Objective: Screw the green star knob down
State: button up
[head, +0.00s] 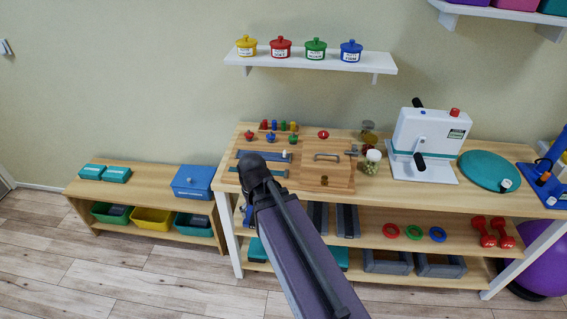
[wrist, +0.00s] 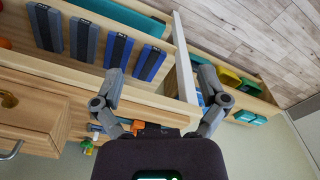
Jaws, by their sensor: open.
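In the head view the green star knob (head: 293,138) is small, at the right end of a row of knobs on the wooden board on the workbench. A blue knob (head: 270,137) and a red knob (head: 249,135) stand to its left. Its thread and how far down it sits are too small to tell. In the wrist view my gripper (wrist: 157,68) is open and empty, fingers wide apart, above the bench edge and shelf. A small green thing (wrist: 88,148) shows beside the left finger's base; I cannot tell if it is the knob. My arm hides my gripper in the head view.
A wooden box with a handle (head: 328,170), a jar (head: 371,163) and a white machine (head: 428,142) stand to the right on the bench. A wall shelf (head: 310,62) with lidded pots hangs above.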

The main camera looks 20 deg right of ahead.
jog(key=shift+n, duration=0.3)
jog(key=s+f+b, duration=0.1)
jog(key=s+a+f+b, duration=0.1)
jog(key=f, duration=0.1)
jog(key=shift+s+a+f, duration=0.1)
jog(key=shift+a+f, duration=0.1)
jog(key=shift+f, duration=0.1)
jog(key=shift+c, duration=0.2)
jog(key=c, duration=0.5)
jog(key=shift+o, duration=0.2)
